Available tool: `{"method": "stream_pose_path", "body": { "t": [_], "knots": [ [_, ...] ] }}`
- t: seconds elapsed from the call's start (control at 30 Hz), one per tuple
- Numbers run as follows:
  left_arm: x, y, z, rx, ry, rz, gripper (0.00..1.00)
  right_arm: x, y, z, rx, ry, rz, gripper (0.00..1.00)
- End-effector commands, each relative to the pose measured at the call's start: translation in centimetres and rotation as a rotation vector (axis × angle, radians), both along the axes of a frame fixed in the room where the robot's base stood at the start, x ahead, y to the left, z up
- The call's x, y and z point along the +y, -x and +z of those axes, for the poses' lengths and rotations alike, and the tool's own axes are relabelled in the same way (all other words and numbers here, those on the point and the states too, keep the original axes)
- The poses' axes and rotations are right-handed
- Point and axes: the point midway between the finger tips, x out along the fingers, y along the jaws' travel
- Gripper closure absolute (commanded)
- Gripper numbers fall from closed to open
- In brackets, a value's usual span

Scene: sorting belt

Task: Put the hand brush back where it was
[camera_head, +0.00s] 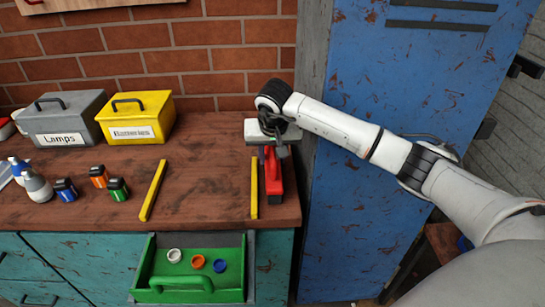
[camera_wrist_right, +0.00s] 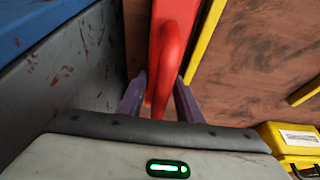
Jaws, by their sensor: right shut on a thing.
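The red hand brush (camera_head: 273,172) is at the right end of the wooden worktop, just right of a yellow strip (camera_head: 254,190). My right gripper (camera_head: 270,146) reaches in from the right and is shut on its red handle. In the right wrist view the curved red handle (camera_wrist_right: 176,45) runs between the two fingers (camera_wrist_right: 160,97). The wrist hides part of the brush, and I cannot tell whether it touches the worktop. My left gripper is not in view.
Another yellow strip (camera_head: 153,190) lies further left, with clear worktop (camera_head: 205,185) between the strips. Grey (camera_head: 62,120) and yellow (camera_head: 138,118) boxes stand behind. A green tray (camera_head: 150,268) holds three small rings. A blue locker (camera_head: 345,215) stands right of the worktop.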

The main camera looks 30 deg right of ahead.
Motion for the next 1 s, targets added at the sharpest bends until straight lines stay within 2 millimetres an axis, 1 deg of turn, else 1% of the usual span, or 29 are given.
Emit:
{"method": "stream_pose_path", "body": {
  "t": [0.03, 0.07, 0.1, 0.17, 0.43, 0.57, 0.67, 0.9, 1.0],
  "knots": [
    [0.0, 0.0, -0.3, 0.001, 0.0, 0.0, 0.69, 0.0, 0.0, -0.3, -0.001, 0.001, 0.0, 1.0],
    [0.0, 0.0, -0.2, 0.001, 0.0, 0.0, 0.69, 0.0, 0.0, -0.2, 0.0, 0.0, 0.0, 0.64],
    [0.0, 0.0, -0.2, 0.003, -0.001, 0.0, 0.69, 0.0, 0.0, -0.2, 0.0, 0.0, 0.0, 0.58],
    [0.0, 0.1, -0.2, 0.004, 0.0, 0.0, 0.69, 0.0, 0.0, -0.2, 0.0, 0.0, 0.0, 0.49],
    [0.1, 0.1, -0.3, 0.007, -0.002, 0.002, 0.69, 0.0, 0.0, -0.1, 0.0, 0.0, 0.0, 0.49],
    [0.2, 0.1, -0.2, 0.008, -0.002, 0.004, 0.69, 0.1, 0.1, 0.7, -0.003, -0.001, 0.001, 0.49],
    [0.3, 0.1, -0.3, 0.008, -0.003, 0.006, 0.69, 0.4, 0.5, 2.2, -0.005, 0.0, 0.001, 0.49],
    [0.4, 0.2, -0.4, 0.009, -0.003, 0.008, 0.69, 1.4, 2.2, 7.0, -0.006, 0.0, 0.001, 0.49],
    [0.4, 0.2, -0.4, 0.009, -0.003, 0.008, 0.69, 1.8, 2.9, 8.7, -0.005, 0.002, 0.001, 0.49]
  ]
}}
